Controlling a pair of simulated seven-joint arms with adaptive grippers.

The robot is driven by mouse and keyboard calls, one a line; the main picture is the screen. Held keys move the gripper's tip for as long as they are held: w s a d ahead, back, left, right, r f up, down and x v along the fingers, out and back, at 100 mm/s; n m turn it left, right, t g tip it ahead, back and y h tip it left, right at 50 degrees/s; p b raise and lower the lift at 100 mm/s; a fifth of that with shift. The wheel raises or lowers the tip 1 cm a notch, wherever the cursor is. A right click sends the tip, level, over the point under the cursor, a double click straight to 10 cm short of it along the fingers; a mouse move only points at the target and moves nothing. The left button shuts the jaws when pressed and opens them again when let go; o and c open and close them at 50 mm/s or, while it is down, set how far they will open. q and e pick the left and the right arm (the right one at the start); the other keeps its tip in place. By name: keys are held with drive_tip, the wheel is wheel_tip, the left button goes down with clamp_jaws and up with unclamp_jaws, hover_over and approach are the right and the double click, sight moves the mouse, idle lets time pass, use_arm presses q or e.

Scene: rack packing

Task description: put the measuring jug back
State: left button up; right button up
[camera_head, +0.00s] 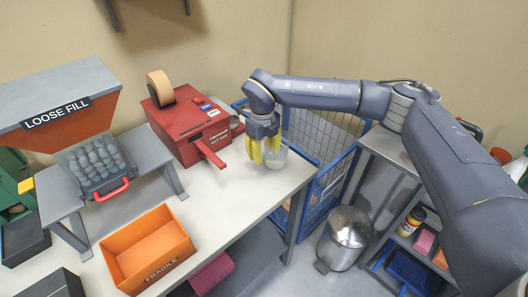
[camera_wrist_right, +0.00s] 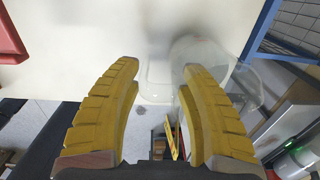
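The measuring jug (camera_head: 277,160) is a clear vessel standing near the right end of the white bench, partly hidden behind my right gripper (camera_head: 264,151). In the right wrist view the jug (camera_wrist_right: 207,52) is see-through, with its body at and behind the right-hand finger. Its pale handle (camera_wrist_right: 153,82) shows beyond the gap between the fingertips. My right gripper (camera_wrist_right: 160,75) has its yellow fingers spread apart, pointing down at the jug. I cannot tell whether a finger touches it. My left gripper is in neither view.
A red tape machine (camera_head: 188,125) stands left of the jug. An orange FRAGILE box (camera_head: 147,249) sits on the front of the bench (camera_head: 222,207). A blue wire cage (camera_head: 320,140), a steel bin (camera_head: 345,238) and a shelf unit (camera_head: 385,149) are at the right.

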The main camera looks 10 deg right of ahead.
drive_tip(key=shift+o, duration=1)
wheel_tip(320, 180, up, 12)
drive_tip(key=shift+s+a, duration=0.2)
